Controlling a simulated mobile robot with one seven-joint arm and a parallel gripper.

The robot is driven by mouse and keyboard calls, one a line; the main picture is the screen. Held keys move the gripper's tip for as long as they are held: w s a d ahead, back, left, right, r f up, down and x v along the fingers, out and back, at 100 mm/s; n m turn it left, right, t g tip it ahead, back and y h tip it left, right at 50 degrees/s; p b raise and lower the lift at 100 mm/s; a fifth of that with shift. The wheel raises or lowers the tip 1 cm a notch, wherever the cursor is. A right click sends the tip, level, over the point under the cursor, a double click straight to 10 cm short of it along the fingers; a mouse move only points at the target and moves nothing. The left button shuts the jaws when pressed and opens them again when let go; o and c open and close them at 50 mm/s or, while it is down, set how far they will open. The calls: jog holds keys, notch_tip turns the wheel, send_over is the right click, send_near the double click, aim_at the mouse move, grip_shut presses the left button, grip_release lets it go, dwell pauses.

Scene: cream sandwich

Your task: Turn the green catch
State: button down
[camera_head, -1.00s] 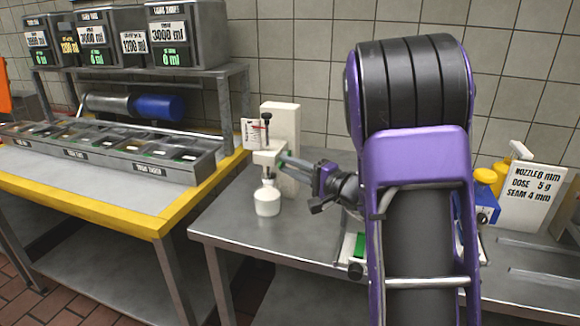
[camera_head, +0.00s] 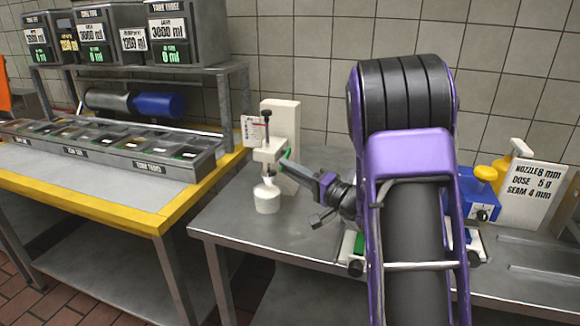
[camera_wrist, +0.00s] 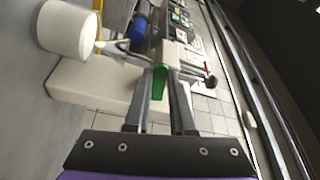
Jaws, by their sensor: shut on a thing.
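The green catch (camera_head: 287,153) sits on the side of a white stand (camera_head: 284,125) with a dispensing head. My gripper (camera_head: 288,163) reaches it from the right and is shut on it. In the wrist view the green catch (camera_wrist: 160,86) shows between the fingertips of my gripper (camera_wrist: 165,75), partly hidden by them. A white cup-like vessel (camera_head: 267,198) is below the stand's head; it also shows in the wrist view (camera_wrist: 67,28) at upper left.
The steel table (camera_head: 250,230) is clear in front of the stand. A blue device with a yellow knob (camera_head: 484,196) and a white sign (camera_head: 535,187) stand at right behind my arm. A yellow-edged counter (camera_head: 120,218) with trays is at left.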

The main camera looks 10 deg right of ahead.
jog(key=shift+w+d+f+n+y, duration=0.2)
jog(key=shift+f+n+y, duration=0.25)
jog(key=shift+n, duration=0.6)
jog(key=shift+w+d+f+n+y, duration=0.15)
jog(key=shift+f+n+y, duration=0.25)
jog(key=shift+n, duration=0.65)
jog(key=shift+a, duration=0.1)
jog(key=c, duration=0.8)
grip_release()
jog(key=shift+o, duration=0.2)
jog(key=shift+r, duration=0.1)
